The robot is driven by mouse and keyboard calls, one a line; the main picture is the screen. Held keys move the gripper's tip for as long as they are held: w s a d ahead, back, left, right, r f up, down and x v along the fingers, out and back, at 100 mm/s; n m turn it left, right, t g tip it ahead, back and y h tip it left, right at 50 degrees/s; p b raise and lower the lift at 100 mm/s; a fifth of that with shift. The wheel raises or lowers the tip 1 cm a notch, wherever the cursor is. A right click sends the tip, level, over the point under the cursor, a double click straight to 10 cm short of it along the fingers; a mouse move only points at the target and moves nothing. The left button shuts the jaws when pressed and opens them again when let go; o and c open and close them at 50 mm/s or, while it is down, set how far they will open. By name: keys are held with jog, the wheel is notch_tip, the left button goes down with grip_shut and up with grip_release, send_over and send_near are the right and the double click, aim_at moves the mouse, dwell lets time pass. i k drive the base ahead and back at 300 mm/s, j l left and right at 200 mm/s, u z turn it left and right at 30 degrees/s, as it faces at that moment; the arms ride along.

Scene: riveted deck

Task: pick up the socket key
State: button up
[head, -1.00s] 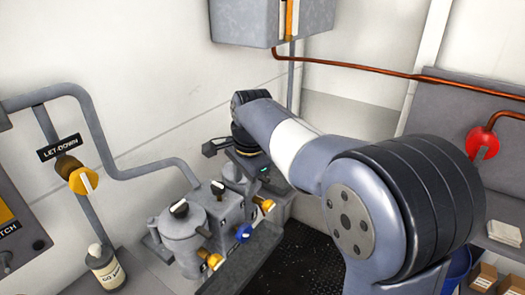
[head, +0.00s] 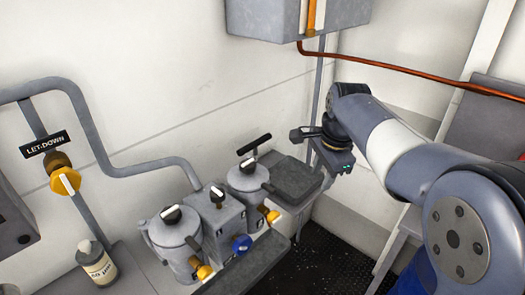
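A black T-shaped bar, which looks like the socket key (head: 254,145), stands upright on top of the right-hand grey pot (head: 246,180), its crossbar slanting up to the right. My gripper (head: 318,146) is to the right of the key and apart from it, above the right end of the bench. My wrist hides part of the gripper, and the gap between its fingers is not clear. Nothing is seen held in it.
A grey block (head: 222,222) and a left pot (head: 173,240) with black, yellow and blue knobs stand beside it. A flat dark plate (head: 290,180) lies right of the key. A bottle (head: 97,262) stands at left. A grey box (head: 295,18) hangs above.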

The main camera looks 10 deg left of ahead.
aim_at(254, 145)
jog(key=i+l+u, duration=0.1)
jog(key=i+u, duration=0.35)
jog(key=i+l+u, duration=0.45)
jog(key=i, duration=0.15)
jog(key=i+j, duration=0.05)
jog(key=j, duration=0.05)
